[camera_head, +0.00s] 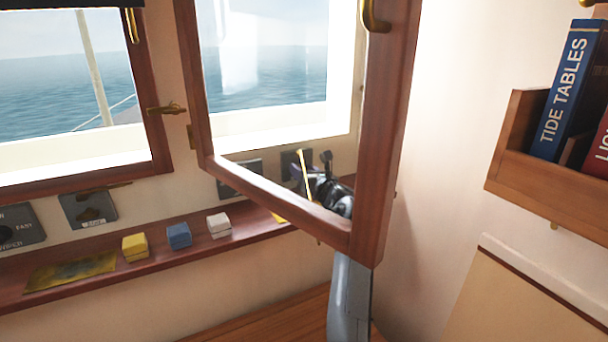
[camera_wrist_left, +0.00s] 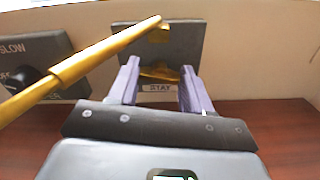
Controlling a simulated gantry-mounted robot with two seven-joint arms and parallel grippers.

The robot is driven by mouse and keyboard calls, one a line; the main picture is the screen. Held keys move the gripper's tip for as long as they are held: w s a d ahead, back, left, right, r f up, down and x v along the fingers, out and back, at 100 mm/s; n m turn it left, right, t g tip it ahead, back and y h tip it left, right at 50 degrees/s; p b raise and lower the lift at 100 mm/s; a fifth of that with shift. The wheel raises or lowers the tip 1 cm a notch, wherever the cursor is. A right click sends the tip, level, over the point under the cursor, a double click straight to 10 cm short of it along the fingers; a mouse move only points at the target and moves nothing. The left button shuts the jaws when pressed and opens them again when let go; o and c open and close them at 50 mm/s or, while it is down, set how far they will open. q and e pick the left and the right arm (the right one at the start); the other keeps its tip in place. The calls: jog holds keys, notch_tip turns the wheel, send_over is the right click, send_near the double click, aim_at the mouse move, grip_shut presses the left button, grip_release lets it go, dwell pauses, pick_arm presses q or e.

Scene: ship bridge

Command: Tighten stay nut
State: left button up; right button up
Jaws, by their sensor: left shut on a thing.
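My left gripper (camera_head: 322,184) is at the wall below the open window, partly seen behind the wooden window frame (camera_head: 375,150). In the left wrist view its two purple-grey fingers (camera_wrist_left: 160,68) are on either side of a brass nut (camera_wrist_left: 158,75) and shut on it. The nut sits on a dark plate (camera_wrist_left: 187,42) above a label reading STAY (camera_wrist_left: 160,87). A brass stay rod (camera_wrist_left: 82,66) slants across from lower left to the top of that plate. In the head view the thin rod (camera_head: 302,170) passes beside the gripper. My right gripper is not in view.
A wooden ledge (camera_head: 60,299) holds a yellow block (camera_head: 135,248), a blue block (camera_head: 179,235), a white block (camera_head: 219,225) and a flat yellow sheet (camera_head: 70,272). The open window sash hangs close in front of my left gripper. A bookshelf (camera_head: 545,185) is at the right.

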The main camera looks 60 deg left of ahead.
pick_arm(q)
jog(key=m, duration=0.3)
jog(key=shift+m+b, duration=0.3)
jog(key=shift+b, duration=0.1)
jog(key=m, duration=0.3)
jog(key=shift+m, duration=0.3)
jog(key=m+p, duration=0.1)
jog(key=m, duration=0.2)
jog(key=shift+m, duration=0.4)
jog(key=shift+m+p, duration=0.75)
jog(key=shift+m, duration=1.45)
jog(key=o, duration=1.1)
jog(key=shift+f, duration=0.1)
jog(key=shift+c, duration=0.2)
